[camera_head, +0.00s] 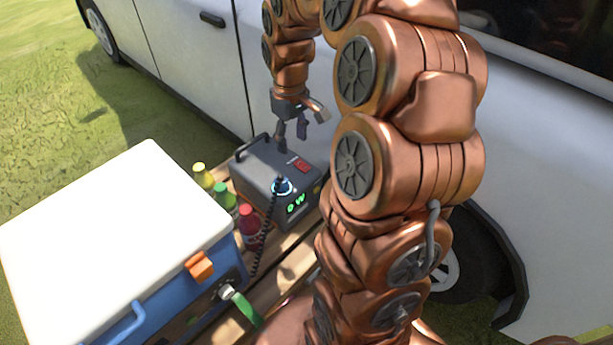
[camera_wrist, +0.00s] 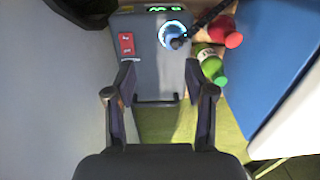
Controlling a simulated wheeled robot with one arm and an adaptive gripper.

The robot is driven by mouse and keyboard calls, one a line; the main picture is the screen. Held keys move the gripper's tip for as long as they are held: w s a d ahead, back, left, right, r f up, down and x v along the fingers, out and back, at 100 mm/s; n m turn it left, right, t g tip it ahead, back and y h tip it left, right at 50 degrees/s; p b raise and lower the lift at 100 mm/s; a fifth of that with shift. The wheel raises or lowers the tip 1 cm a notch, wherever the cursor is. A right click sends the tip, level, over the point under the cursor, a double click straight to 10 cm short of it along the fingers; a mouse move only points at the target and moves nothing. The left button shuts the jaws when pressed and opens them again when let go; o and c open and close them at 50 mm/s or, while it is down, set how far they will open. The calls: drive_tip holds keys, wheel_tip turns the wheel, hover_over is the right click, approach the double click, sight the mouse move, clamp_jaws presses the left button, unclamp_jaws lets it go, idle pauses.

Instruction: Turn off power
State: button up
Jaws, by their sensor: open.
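A grey power box (camera_head: 263,167) with a carry handle stands on a wooden surface beside the white vehicle. A red switch (camera_head: 302,165) is on its top, and it also shows in the wrist view (camera_wrist: 127,44). A dark plug with a cord sits in a glowing blue-ringed socket (camera_head: 282,186).
A blue cooler with a white lid (camera_head: 120,215) stands left of the box. Yellow, green and red bottles (camera_head: 224,197) stand between them. The white vehicle (camera_head: 205,60) is close behind the box. The cord (camera_head: 265,238) hangs in front.

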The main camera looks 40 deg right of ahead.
drive_tip(key=b, duration=0.4)
approach(307, 169)
wheel_tip(307, 169, down, 8)
drive_tip(key=shift+r+b, duration=0.2)
drive_tip(key=shift+b, duration=0.5)
drive_tip(key=shift+a, duration=0.1)
